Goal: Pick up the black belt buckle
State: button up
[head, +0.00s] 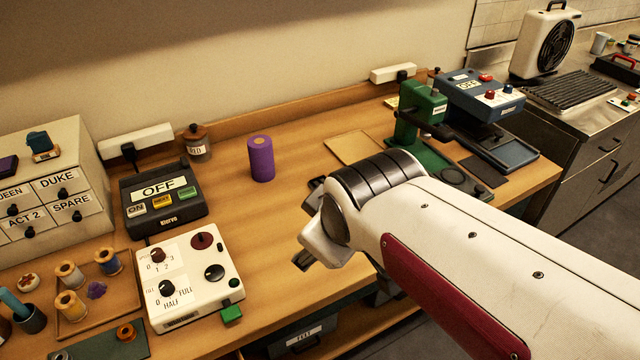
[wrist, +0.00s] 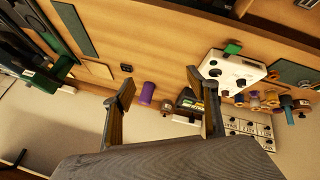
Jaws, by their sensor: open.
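I cannot make out the black belt buckle for certain. A small dark object (wrist: 126,68) lies flat on the wooden table in the wrist view, between the purple spool and the tan mat. It is too small there to name surely. My gripper (wrist: 161,82) is open, with its two fingers wide apart and nothing between them. In the head view my gripper (head: 308,224) is above the middle of the table, and with my arm it hides part of the tabletop.
A purple spool (head: 261,159) stands behind my gripper. A tan mat (head: 352,149) and a green press (head: 420,116) are at the right. A black OFF box (head: 165,198), a white dial box (head: 190,275) and a labelled drawer cabinet (head: 60,150) are at the left.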

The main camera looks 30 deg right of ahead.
jog(key=w+d+f+n+t+h, duration=0.1)
jog(key=w+d+f+n+t, duration=0.1)
jog(key=w+d+n, duration=0.6)
jog(key=w+d+f+n+t+h, duration=0.1)
jog(key=w+d+f+n, duration=0.25)
jog(key=w+n, duration=0.45)
jog(key=w+d+f+n+t+y, duration=0.1)
jog(key=w+d+f+n, duration=0.4)
jog(key=w+n, duration=0.15)
jog(key=n+t+y, duration=0.2)
jog(key=n+y, duration=0.1)
jog(key=n, duration=0.5)
send_near(320, 181)
jog(key=shift+w+d+m, duration=0.1)
jog(key=shift+d+m, duration=0.05)
jog(key=shift+m, duration=0.1)
jog(key=shift+f+n+t, duration=0.4)
jog(key=shift+f+n, duration=0.25)
jog(key=shift+n, duration=0.35)
jog(key=shift+x, duration=1.3)
jog(key=shift+w, duration=0.1)
jog(key=shift+x, duration=2.5)
